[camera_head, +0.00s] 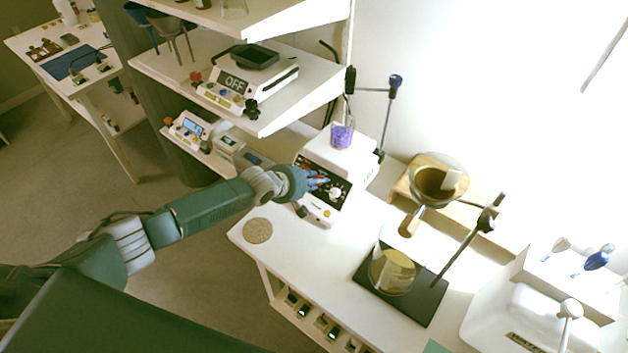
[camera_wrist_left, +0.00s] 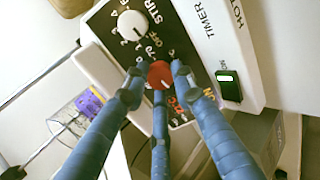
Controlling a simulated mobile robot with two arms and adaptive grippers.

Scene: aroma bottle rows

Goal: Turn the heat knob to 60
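The white stirrer hot plate (camera_head: 345,160) stands on the bench with a black control panel. In the left wrist view its red knob (camera_wrist_left: 160,74) sits between the three blue fingertips of my left gripper (camera_wrist_left: 159,78). A "70" and "OFF" show beside the knob; the other dial marks are partly hidden by the fingers. The fingertips are close around the knob, but I cannot tell whether they press on it. In the head view my left gripper (camera_head: 318,182) is at the panel. The white STIR knob (camera_wrist_left: 132,25) is beside the red one. My right gripper is not in view.
A beaker with purple contents (camera_head: 342,136) stands on the hot plate. A clamp stand (camera_head: 388,115) rises behind it. A round cork mat (camera_head: 257,231) lies at the bench's left corner. A beaker (camera_head: 391,271) on a black stand base is to the right. Shelves (camera_head: 300,92) hang above left.

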